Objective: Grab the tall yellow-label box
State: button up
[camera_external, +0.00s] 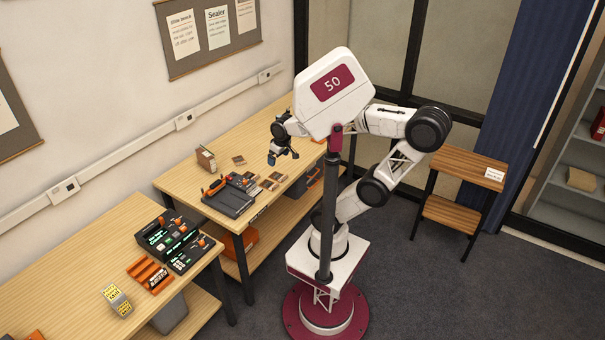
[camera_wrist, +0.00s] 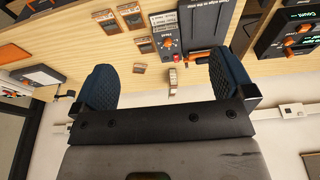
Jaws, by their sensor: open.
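My gripper (camera_external: 282,153) is above the far workbench and open, with nothing between its fingers. Its two dark blue pads stand wide apart in the wrist view (camera_wrist: 166,85). A brown upright box (camera_external: 206,159) stands on that bench near the wall, left of my gripper and apart from it; I cannot make out a yellow label on it. Several small flat brown boxes (camera_external: 268,184) lie on the bench below my gripper; some also show in the wrist view (camera_wrist: 130,15). A yellow and white box (camera_external: 117,300) stands on the near bench, far from my gripper.
A dark device with an orange handle (camera_external: 230,196) sits on the far workbench (camera_external: 262,140). Black units with green displays (camera_external: 172,240) and an orange rack (camera_external: 150,275) are on the near bench. A small wooden stand (camera_external: 467,167) is at right.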

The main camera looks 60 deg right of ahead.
jog(key=w+a+f+m+g+y, duration=0.1)
jog(key=w+a+m+y, duration=0.15)
jog(key=w+a, duration=0.75)
jog(key=w+a+f+m+g+y, duration=0.15)
jog(key=w+a+y, duration=0.25)
jog(key=a, duration=1.3)
jog(key=w+a+f+m+g+y, duration=0.1)
jog(key=w+a+m+y, duration=0.2)
jog(key=w+a, duration=0.7)
jog(key=s+a+f+m+y, duration=0.1)
jog(key=a+f+m, duration=0.2)
jog(key=a+f, duration=0.4)
jog(key=s+a+f+m+y, duration=0.1)
jog(key=a+f+m, duration=0.3)
jog(key=a, duration=1.6)
jog(key=s+a+f+m+t+y, duration=0.1)
jog(key=s+a+f+m+y, duration=0.1)
jog(key=a+f, duration=0.8)
jog(key=shift+s+a+m, duration=0.1)
jog(key=shift+a+m, duration=0.3)
jog(key=shift+a, duration=0.65)
jog(key=shift+s+a+m, duration=0.1)
jog(key=shift+a+m, duration=0.3)
jog(key=shift+a, duration=0.6)
jog(key=shift+s+a+f, duration=0.1)
jog(key=shift+a+f, duration=0.25)
jog(key=shift+f, duration=0.05)
jog(key=shift+a, duration=0.1)
jog(key=shift+x, duration=1.25)
